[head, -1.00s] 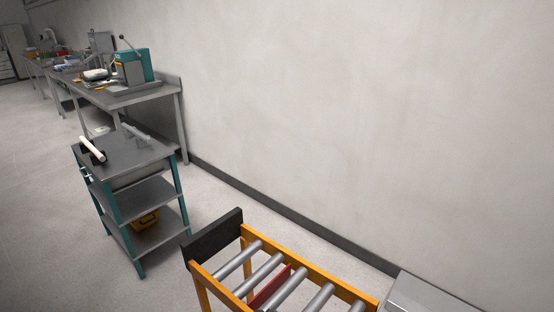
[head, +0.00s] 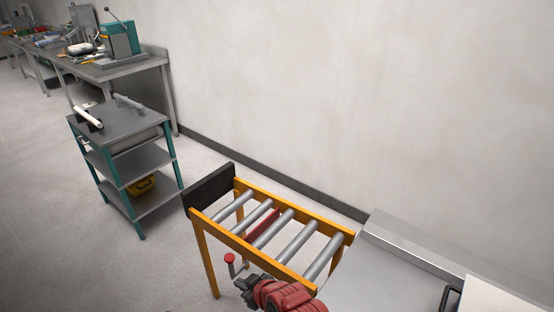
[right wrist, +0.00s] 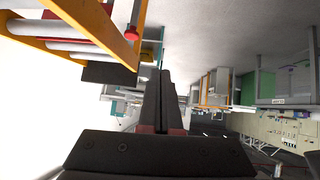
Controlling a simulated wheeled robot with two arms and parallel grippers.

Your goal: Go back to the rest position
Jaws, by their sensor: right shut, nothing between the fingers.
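My right gripper (head: 243,285) shows at the bottom of the head view, at the end of my red arm, in front of the roller conveyor's near rail. It is empty. In the right wrist view its two dark fingers (right wrist: 159,75) lie together, shut with nothing between them. My left gripper is not in view.
The orange roller conveyor (head: 295,262) stands close by, with a red knob (head: 230,258) near my right gripper. A metal surface (head: 375,275) adjoins it at right. A grey shelf cart (head: 120,122) and a workbench (head: 135,67) stand at left. Open floor lies at far left.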

